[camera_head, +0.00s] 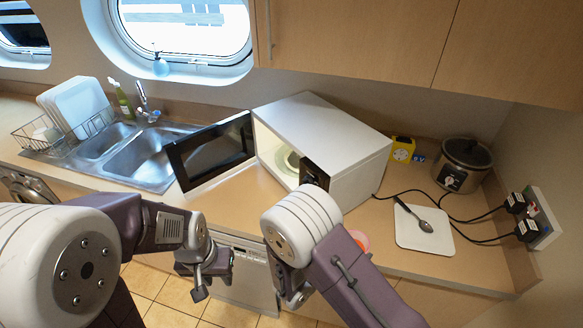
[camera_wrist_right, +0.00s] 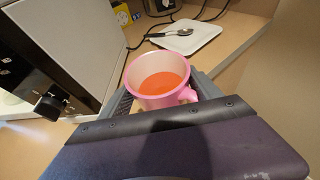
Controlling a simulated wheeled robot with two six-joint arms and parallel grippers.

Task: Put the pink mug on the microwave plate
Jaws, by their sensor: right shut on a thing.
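The pink mug (camera_wrist_right: 160,82) has an orange-red inside and sits upright between the fingers of my right gripper (camera_wrist_right: 164,94), which is shut on it. In the head view only a bit of the mug (camera_head: 360,239) shows past my right arm, which hides that gripper. The white microwave (camera_head: 335,135) stands on the counter with its door (camera_head: 212,153) swung open to the left. Its round plate (camera_head: 291,161) shows partly inside. My left gripper (camera_head: 207,277) is in front of the counter, apart from these things; its opening is unclear.
A white board (camera_head: 424,240) with a spoon (camera_head: 424,224) lies right of the microwave, with black cables and a slow cooker (camera_head: 463,165) behind it. A sink (camera_head: 140,158) and a dish rack (camera_head: 45,136) are at the left. The open door stands over the counter.

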